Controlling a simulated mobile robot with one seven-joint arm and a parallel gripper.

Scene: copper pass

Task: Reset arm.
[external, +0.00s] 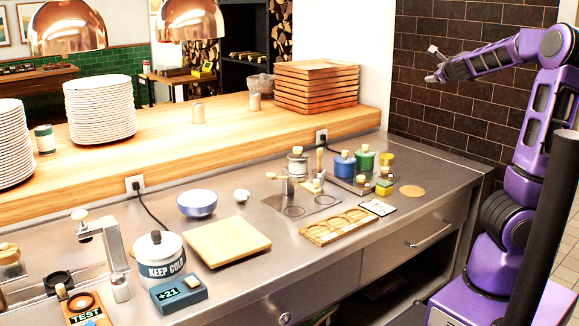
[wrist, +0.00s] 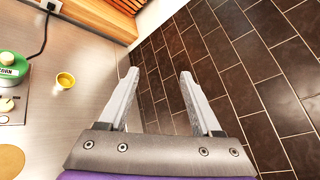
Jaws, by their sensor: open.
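My purple arm is raised at the right of the external view, above the right end of the steel counter. My gripper (external: 433,64) is held up in front of the dark brick wall, away from everything on the counter. In the wrist view my gripper (wrist: 158,75) shows two metal fingers spread apart, with nothing between them but the brown tiles behind. No object is held.
The steel counter (external: 340,255) holds a wooden board (external: 228,241), a wooden tray (external: 338,226), a white pot (external: 160,257), a blue bowl (external: 197,203), and blue (external: 344,165) and green (external: 365,161) jars. The dark brick wall (external: 425,110) stands behind my gripper. Air around it is clear.

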